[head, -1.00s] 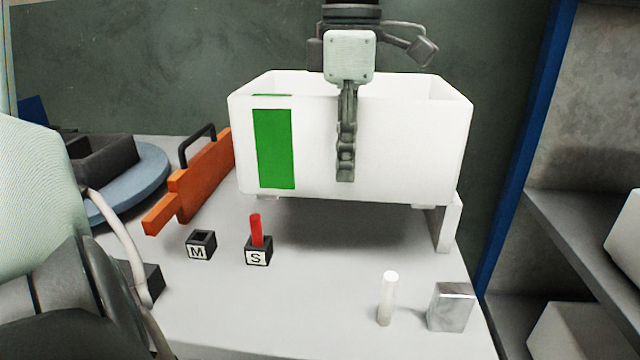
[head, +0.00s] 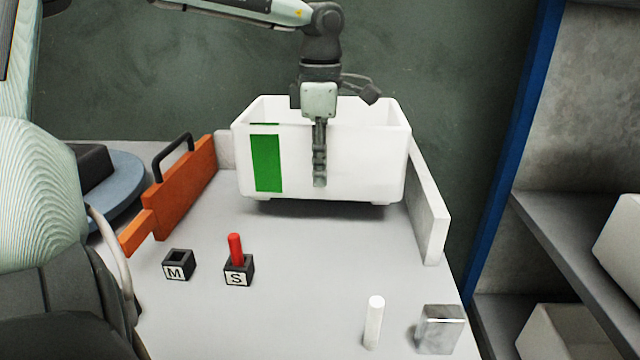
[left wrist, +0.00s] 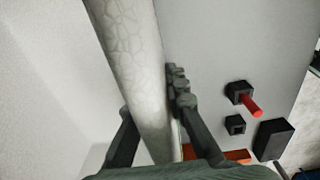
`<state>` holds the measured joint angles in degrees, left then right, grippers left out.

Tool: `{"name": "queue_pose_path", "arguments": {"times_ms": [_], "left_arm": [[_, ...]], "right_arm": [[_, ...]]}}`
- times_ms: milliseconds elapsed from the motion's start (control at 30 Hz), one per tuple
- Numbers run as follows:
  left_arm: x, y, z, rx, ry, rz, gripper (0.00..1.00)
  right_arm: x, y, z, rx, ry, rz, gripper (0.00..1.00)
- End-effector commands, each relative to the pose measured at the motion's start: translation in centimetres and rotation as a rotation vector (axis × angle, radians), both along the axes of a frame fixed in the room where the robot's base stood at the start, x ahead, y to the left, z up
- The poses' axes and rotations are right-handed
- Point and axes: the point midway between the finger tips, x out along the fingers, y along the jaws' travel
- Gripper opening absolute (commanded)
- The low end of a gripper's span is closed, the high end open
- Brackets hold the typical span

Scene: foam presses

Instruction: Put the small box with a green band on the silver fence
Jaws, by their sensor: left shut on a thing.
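The white box with a green band (head: 348,172) is at the back of the table, beside a pale grey fence (head: 429,205) on the right, which I take to be the silver fence. My left gripper (head: 319,150) is shut on the box's near wall, with one finger down its outside. In the left wrist view the wall (left wrist: 140,55) runs between the fingers of the gripper (left wrist: 150,95). The box looks level and low over the table. I cannot tell whether it touches the table or the fence. My right gripper is out of view.
An orange fence with a handle (head: 180,187) stands left. Black blocks marked M (head: 178,266) and S (head: 239,272), the latter with a red peg (head: 235,248), stand in front. A white peg (head: 373,322) and a metal block (head: 440,329) stand front right. The middle is clear.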

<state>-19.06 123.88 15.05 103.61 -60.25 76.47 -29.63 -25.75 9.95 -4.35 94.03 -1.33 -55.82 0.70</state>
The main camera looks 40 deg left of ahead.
Motion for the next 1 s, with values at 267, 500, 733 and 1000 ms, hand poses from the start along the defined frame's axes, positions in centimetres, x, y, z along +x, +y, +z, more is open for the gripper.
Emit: {"name": "queue_pose_path", "arguments": {"times_ms": [267,500,733,1000], "left_arm": [[0.1,0.1,-2.8,-0.001,0.002,-0.001,0.00],[0.1,0.1,-4.1,0.001,-0.002,0.000,0.00],[0.1,0.1,-4.2,0.001,-0.002,0.000,0.00],[0.1,0.1,-4.1,0.000,-0.001,0.000,0.34]], "right_arm": [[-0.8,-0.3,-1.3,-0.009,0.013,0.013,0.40],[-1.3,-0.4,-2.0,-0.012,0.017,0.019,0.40],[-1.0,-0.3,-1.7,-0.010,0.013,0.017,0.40],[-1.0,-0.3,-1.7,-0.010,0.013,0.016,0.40]]}}
